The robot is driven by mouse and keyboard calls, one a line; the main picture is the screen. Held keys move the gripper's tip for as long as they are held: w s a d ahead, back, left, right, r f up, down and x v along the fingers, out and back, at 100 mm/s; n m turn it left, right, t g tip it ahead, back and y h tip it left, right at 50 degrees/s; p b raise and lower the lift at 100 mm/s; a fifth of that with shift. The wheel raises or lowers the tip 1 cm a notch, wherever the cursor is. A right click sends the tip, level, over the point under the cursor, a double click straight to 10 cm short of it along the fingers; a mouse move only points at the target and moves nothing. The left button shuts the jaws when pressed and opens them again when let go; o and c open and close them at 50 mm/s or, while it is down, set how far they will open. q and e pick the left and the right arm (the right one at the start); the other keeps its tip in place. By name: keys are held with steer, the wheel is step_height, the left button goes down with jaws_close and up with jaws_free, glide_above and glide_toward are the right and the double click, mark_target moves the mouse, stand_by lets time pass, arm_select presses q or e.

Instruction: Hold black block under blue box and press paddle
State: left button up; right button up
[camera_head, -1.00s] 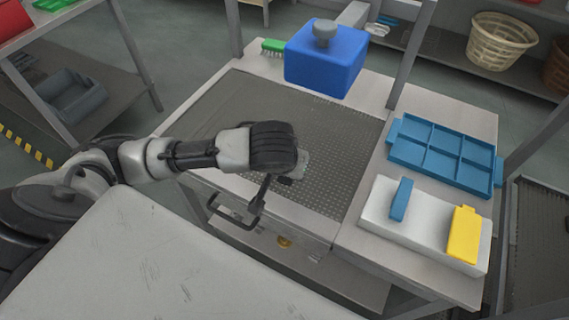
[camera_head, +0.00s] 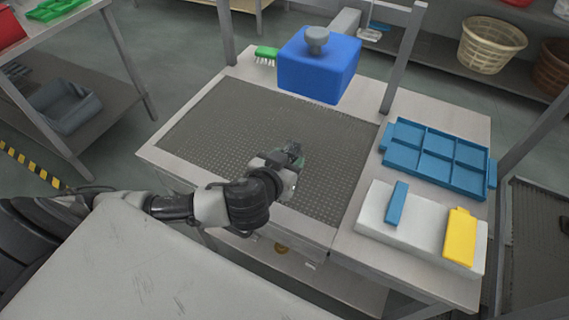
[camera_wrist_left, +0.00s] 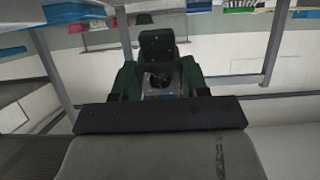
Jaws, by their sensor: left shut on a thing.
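The blue box (camera_head: 318,72), with a grey knob on top, is raised above the back of the grey mesh surface (camera_head: 215,125). My left gripper (camera_head: 291,160) is low over the mesh, in front of the box and apart from it. In the left wrist view, its dark green fingers (camera_wrist_left: 158,82) are shut on a black block (camera_wrist_left: 157,43). The block is mostly hidden by the gripper in the head view. A blue paddle (camera_head: 396,203) and a yellow paddle (camera_head: 461,236) are on a white base (camera_head: 422,228) at the right. My right gripper is out of view.
A blue compartment tray (camera_head: 438,158) lies behind the white base. A green brush (camera_head: 266,54) lies at the back left. Grey frame posts (camera_head: 402,65) stand beside the blue box. The mesh between my left gripper and the box is clear.

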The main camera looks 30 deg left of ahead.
arm_select(q)
steer(key=w, duration=1)
steer(key=shift+w, duration=0.4)
steer(key=shift+r, duration=0.1)
